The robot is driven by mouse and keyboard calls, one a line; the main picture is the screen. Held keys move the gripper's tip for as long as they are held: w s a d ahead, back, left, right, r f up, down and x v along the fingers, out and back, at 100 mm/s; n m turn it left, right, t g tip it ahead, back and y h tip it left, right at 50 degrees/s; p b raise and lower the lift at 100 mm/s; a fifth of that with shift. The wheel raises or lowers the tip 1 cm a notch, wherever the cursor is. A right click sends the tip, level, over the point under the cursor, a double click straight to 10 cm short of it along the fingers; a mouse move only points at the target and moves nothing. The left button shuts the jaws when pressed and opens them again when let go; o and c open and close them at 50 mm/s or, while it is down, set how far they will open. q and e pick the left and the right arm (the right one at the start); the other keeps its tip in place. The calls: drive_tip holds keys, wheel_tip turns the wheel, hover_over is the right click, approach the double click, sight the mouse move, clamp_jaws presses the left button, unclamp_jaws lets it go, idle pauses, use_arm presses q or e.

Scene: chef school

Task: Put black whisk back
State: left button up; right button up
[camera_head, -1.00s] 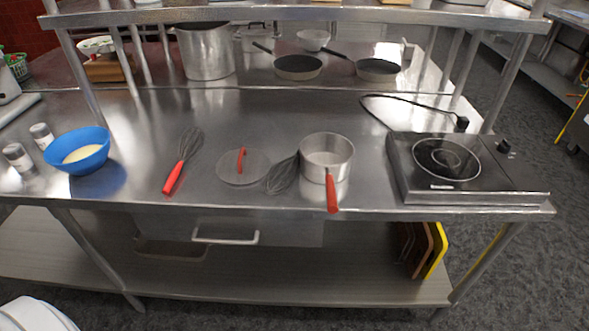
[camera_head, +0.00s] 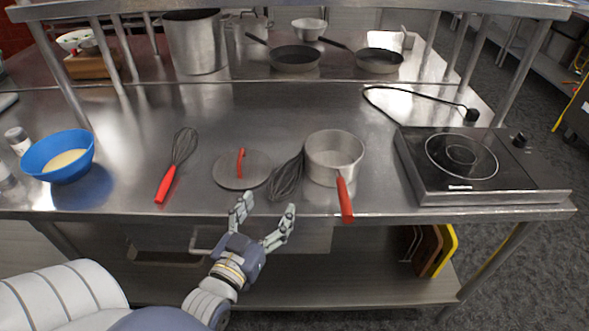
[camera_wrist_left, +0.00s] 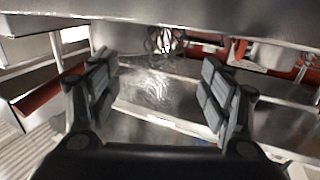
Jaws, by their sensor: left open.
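A dark whisk (camera_head: 287,180) lies on the steel table between the round lid (camera_head: 228,171) with a red handle and the saucepan (camera_head: 334,158). Its wire end points toward the table's front edge, and its handle is not clearly visible beside the pan. A second whisk (camera_head: 184,146) with a red handle lies farther left. My left gripper (camera_head: 267,210) is open and empty at the table's front edge, just in front of the lid and dark whisk, apart from both. In the left wrist view its fingers (camera_wrist_left: 162,95) are spread with nothing between them. My right gripper is not in view.
A blue bowl (camera_head: 58,158) stands at the left, and an induction hob (camera_head: 460,165) at the right. The saucepan's red handle (camera_head: 344,200) sticks out toward the front edge. Two frying pans (camera_head: 295,58) and a large pot (camera_head: 194,42) stand behind. The table's middle strip is clear.

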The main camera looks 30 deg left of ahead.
sight(282, 182)
use_arm(q)
drive_tip(key=w, duration=0.2)
drive_tip(key=shift+w+a+r+p, duration=0.3)
drive_tip(key=shift+w+r, duration=0.05)
drive_tip(key=shift+w, duration=0.45)
drive_tip(key=shift+w+a+f, duration=0.15)
drive_tip(key=shift+w, duration=0.4)
drive_tip(key=shift+w+a+f, duration=0.15)
drive_tip(key=shift+w, duration=0.35)
drive_tip(key=w, duration=0.1)
drive_tip(key=w+a+p, duration=0.1)
drive_tip(key=w, duration=0.1)
drive_tip(key=shift+w+a+f, duration=0.15)
drive_tip(key=shift+w+f, duration=0.15)
drive_tip(key=shift+w, duration=0.1)
drive_tip(key=shift+w+a+f, duration=0.1)
drive_tip(key=shift+w+f, duration=0.05)
drive_tip(key=shift+w, duration=0.35)
drive_tip(key=shift+s, duration=0.1)
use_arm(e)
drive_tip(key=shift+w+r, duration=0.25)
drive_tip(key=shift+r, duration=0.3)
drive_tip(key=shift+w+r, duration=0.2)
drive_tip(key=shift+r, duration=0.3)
use_arm(q)
drive_tip(key=c, duration=1.2)
drive_tip(key=shift+c, duration=0.5)
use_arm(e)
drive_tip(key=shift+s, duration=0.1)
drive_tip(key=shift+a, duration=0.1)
